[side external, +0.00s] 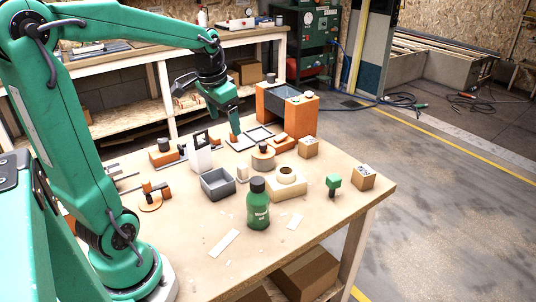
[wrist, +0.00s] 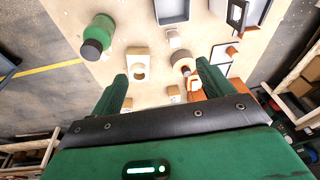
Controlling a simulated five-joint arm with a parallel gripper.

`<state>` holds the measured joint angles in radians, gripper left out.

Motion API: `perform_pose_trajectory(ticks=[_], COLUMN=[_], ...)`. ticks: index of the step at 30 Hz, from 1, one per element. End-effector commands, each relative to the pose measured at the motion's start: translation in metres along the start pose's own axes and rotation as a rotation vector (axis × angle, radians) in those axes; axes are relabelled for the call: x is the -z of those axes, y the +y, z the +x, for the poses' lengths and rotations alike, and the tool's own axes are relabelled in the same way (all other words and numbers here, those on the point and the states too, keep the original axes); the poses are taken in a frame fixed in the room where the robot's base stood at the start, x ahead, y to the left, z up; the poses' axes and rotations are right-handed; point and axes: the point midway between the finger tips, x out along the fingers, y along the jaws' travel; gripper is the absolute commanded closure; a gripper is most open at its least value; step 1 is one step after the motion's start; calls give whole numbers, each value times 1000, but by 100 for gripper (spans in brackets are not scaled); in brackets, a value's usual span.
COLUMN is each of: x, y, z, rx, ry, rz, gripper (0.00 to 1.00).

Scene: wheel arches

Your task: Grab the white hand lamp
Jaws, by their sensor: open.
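The white hand lamp, as far as I can tell, is the upright white body (side external: 202,158) with a dark frame at its top. It stands behind the grey open box in the side view and shows at the upper right edge in the wrist view (wrist: 231,17). My gripper (side external: 236,136) hangs over the table to the right of the lamp and apart from it. In the wrist view, its two green fingers (wrist: 162,71) are spread with nothing held between them. The lamp lies outside the fingers there.
A grey open box (side external: 218,184), a green bottle (side external: 258,207), a cream block with a ring (side external: 287,183) and a round piece with a dark knob (side external: 263,157) stand nearby. An orange-sided bin (side external: 274,104) stands at the back.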

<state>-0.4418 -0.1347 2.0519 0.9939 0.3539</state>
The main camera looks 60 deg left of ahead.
Motion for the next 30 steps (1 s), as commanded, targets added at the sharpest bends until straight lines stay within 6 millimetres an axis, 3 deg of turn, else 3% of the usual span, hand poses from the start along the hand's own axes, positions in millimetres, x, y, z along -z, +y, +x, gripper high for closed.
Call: perform_pose_trajectory(ticks=[9,18,24,30], x=[13,2,-7,-10], y=[-82,-156,-183,-190], z=[42,87,105,110], rx=[-14,-49,-67,-73], ry=[-107,-188,-214,-221], rz=[-37,-67,-77,-77], gripper=[20,20,20,20])
